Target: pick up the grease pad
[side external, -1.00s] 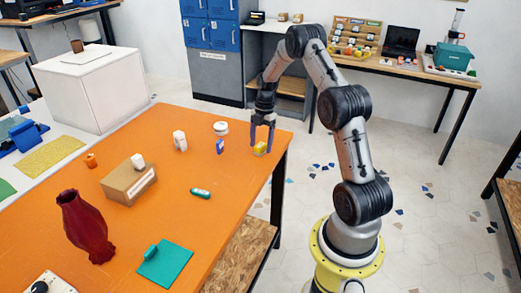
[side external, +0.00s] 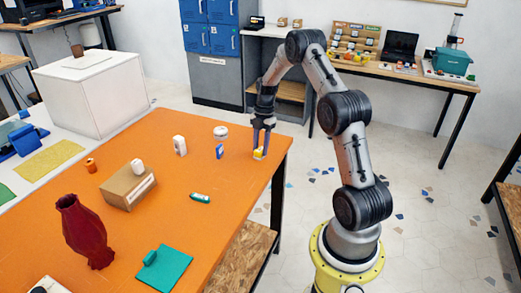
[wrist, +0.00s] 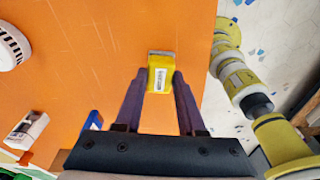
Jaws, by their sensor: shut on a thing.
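The grease pad, as I take it, is a small yellow block (side external: 258,154) with a white label, near the far right corner of the orange table (side external: 225,175). In the wrist view the yellow block (wrist: 161,74) sits between my fingertips, its label facing the camera and its grey end pointing away. My gripper (side external: 261,153) points down and is shut on the block, one finger on each side. It also shows in the wrist view (wrist: 161,80). I cannot tell whether the block touches the table or is slightly raised.
A blue item (side external: 219,152) and a white round device (side external: 220,133) stand left of my gripper. A green item (side external: 200,198), a white item (side external: 179,145), a cardboard box (side external: 128,187) and a red vase (side external: 84,230) are farther off. The table's right edge is close.

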